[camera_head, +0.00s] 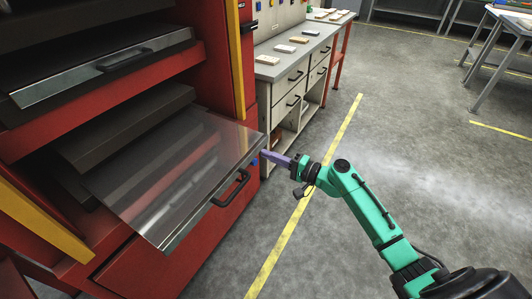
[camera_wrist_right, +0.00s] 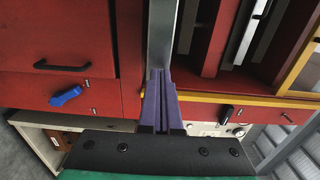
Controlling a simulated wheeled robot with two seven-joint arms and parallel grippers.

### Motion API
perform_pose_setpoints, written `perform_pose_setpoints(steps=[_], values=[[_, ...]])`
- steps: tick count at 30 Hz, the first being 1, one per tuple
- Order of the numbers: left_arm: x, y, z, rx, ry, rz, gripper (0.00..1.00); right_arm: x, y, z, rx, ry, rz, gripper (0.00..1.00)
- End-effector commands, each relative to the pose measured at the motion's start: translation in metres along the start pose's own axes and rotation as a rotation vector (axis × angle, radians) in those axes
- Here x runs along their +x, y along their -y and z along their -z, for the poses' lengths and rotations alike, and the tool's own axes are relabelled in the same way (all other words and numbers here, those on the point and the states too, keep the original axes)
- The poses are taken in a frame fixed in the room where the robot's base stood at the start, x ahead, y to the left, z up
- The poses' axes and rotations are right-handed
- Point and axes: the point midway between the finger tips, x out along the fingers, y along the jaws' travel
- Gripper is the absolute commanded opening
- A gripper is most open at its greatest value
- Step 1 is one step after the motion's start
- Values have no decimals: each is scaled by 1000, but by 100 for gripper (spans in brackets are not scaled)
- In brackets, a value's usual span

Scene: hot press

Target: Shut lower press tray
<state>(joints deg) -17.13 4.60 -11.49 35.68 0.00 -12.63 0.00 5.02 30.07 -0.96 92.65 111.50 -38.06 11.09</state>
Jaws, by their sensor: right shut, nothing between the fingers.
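The lower press tray (camera_head: 150,205) is slid out of the red press in the head view. It has a see-through top, a metal front edge and a black handle (camera_head: 231,188). My right gripper (camera_head: 264,154) has purple fingers, shut and empty, at the right front corner of the tray. In the right wrist view the fingers (camera_wrist_right: 160,92) point at a grey metal strip (camera_wrist_right: 162,35), which looks like the tray's edge. I cannot tell whether they touch it. My left gripper is not in view.
The upper press tray (camera_head: 95,70) with its black handle sits above in the red press (camera_head: 225,65). A workbench (camera_head: 295,60) with drawers and small blocks stands behind. The grey floor (camera_head: 400,110) with yellow lines is open to the right.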

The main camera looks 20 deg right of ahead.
Motion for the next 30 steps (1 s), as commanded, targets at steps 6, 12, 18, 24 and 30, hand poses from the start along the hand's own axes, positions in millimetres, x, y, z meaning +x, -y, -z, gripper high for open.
perform_pose_setpoints(steps=[6,12,18,24,30], values=[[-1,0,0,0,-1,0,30,14,0,0,0,-1,0,0],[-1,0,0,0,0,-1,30,14,-1,0,0,-1,0,0],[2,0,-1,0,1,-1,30,19,-2,0,1,0,1,0],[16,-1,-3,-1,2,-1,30,47,-3,0,-1,0,4,0],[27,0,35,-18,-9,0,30,96,-5,-1,0,1,7,0]])
